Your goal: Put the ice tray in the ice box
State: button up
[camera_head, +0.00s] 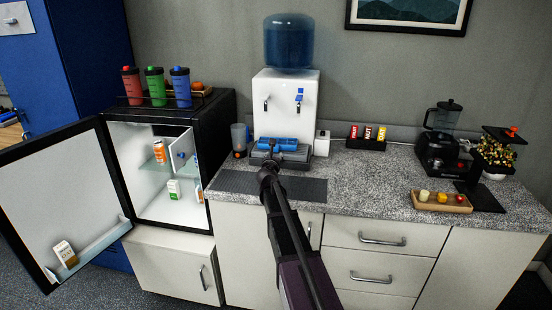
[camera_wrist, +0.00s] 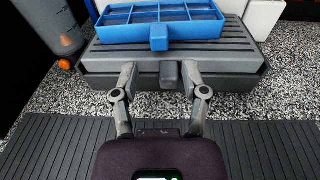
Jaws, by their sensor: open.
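The blue ice tray (camera_head: 278,144) sits on the dark grey drip stand under the white water dispenser. In the wrist view the ice tray (camera_wrist: 165,14) shows open cells and a blue front tab. My gripper (camera_wrist: 160,78) is open, short of the blue tray, its fingers on either side of a grey tab (camera_wrist: 168,76) on the stand's front; I cannot tell if they touch it. In the head view my gripper (camera_head: 267,167) partly hides the stand. A small white compartment with a blue knob, seemingly the ice box (camera_head: 184,150), is inside the open fridge at upper right.
The fridge door (camera_head: 62,190) hangs wide open to the left. Cartons and an orange can stand inside. Several bottles stand on top of the fridge. A dark ribbed mat (camera_head: 240,183) covers the counter's front.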

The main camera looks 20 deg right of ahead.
aim_at(276, 150)
jog(key=shift+x, duration=2.95)
grip_shut()
jog(key=shift+s+a, duration=0.1)
jog(key=shift+a+p+v, duration=0.15)
jog(key=shift+p+v, duration=0.05)
jog(key=shift+v, duration=2.7)
jog(key=shift+a+p+v, duration=0.15)
jog(key=shift+v, duration=2.75)
